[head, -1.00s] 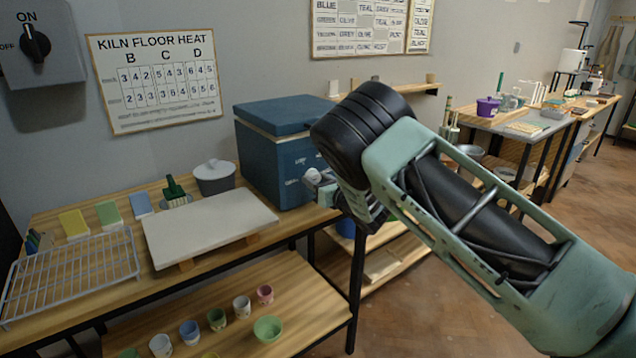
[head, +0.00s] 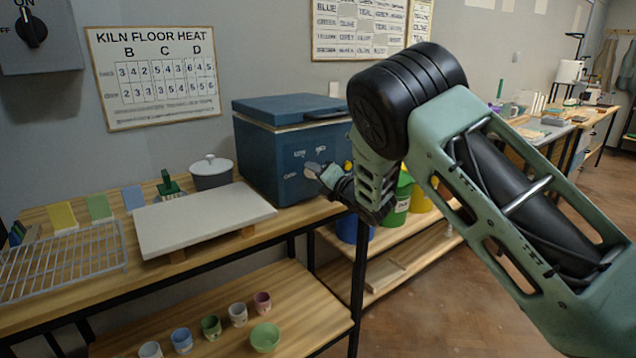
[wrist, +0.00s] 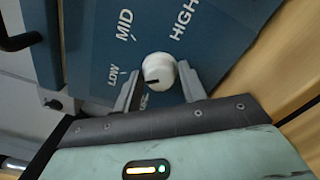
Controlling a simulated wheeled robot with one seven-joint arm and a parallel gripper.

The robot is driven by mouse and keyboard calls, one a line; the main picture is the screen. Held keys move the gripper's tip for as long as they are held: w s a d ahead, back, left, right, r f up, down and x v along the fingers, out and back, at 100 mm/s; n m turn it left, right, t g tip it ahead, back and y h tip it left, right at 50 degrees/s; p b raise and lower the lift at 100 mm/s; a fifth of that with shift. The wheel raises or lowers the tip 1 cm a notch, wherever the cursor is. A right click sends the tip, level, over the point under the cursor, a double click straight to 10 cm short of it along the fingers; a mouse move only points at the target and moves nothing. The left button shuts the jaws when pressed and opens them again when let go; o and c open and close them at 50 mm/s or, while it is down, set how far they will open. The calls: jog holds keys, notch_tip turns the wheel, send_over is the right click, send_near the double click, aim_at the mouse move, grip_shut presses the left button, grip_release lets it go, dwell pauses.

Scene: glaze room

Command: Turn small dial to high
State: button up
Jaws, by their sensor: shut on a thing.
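The small white dial (wrist: 158,68) is on the blue front panel (wrist: 100,50) of a blue kiln-like box (head: 275,150). LOW, MID and HIGH are printed around the dial. A short dark mark shows on its near edge, on the side away from HIGH; which label it points to is hard to tell. My gripper (wrist: 162,88) has one finger on each side of the dial and is shut on it. In the head view my gripper (head: 316,174) is at the box's front, and the dial is hard to make out behind it.
The box stands on a wooden table beside a white slab (head: 205,218), a lidded grey pot (head: 211,173) and a wire rack (head: 65,262). Several cups and a green bowl (head: 265,337) are on the lower shelf. A black ON/OFF switch (head: 32,28) is on the wall.

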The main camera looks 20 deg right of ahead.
jog(key=m+b, duration=0.2)
jog(key=m, duration=0.1)
jog(key=shift+f+m, duration=0.15)
jog(key=shift+m, duration=0.25)
jog(key=m+b, duration=0.2)
jog(key=m, duration=0.1)
jog(key=shift+d+m, duration=0.1)
jog(key=shift+m, duration=0.2)
jog(key=m+b, duration=0.2)
jog(key=m, duration=0.4)
jog(key=shift+b, duration=0.35)
jog(key=m+b, duration=0.1)
jog(key=m, duration=0.4)
jog(key=shift+m, duration=0.4)
jog(key=m, duration=0.5)
jog(key=shift+m, duration=0.4)
jog(key=o, duration=0.8)
jog(key=shift+s, duration=0.1)
